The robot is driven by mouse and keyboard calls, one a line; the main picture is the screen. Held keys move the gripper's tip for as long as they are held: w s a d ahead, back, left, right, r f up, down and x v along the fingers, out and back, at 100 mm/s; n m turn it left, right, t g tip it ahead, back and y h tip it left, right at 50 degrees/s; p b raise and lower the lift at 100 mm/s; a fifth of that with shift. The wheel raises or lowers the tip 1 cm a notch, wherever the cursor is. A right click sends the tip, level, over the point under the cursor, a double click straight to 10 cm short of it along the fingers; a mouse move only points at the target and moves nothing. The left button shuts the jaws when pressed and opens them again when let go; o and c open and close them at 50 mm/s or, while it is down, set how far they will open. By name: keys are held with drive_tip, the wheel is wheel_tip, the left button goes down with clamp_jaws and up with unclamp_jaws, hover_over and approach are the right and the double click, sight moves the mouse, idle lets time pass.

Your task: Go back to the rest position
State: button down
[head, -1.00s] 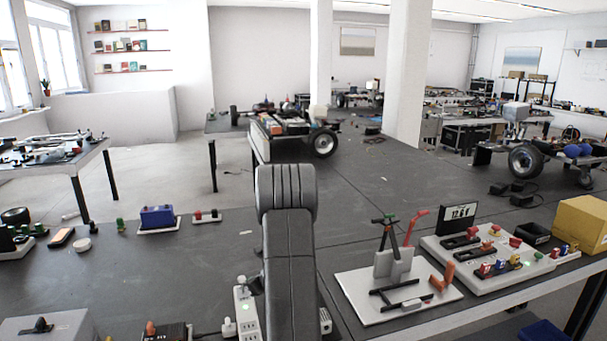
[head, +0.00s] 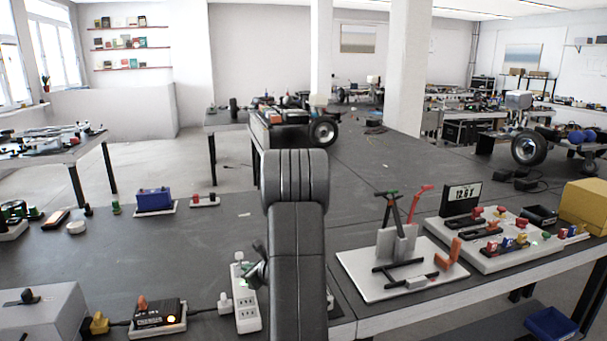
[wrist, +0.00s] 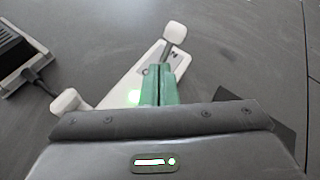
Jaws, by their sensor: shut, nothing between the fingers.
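My gripper (wrist: 158,84) shows in the wrist view as two green fingers closed together, with nothing between them. It is over the white power strip (wrist: 128,92), whose face it partly hides. I cannot tell the gap between the fingertips and the strip. In the head view my dark arm covers the middle, and the gripper is mostly hidden behind it. The power strip (head: 246,305) shows just left of the arm, with a plug at its left side.
A black device (head: 157,314) on a white base lies left of the strip. A tool stand (head: 385,282) and a switch board (head: 487,258) are to the right. A blue box (head: 154,199) sits farther back left. The tabletop between is largely clear.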

drive_tip(key=shift+s+f+b, duration=0.1)
drive_tip(key=shift+f+b, duration=0.2)
drive_tip(key=shift+b, duration=0.35)
drive_tip(key=shift+s+d+f+b, duration=0.2)
drive_tip(key=shift+s+d, duration=0.2)
drive_tip(key=shift+d, duration=0.2)
drive_tip(key=shift+s+d+f+b, duration=0.1)
drive_tip(key=shift+s+d+b, duration=0.05)
drive_tip(key=shift+s+d, duration=0.35)
drive_tip(key=shift+w, duration=0.1)
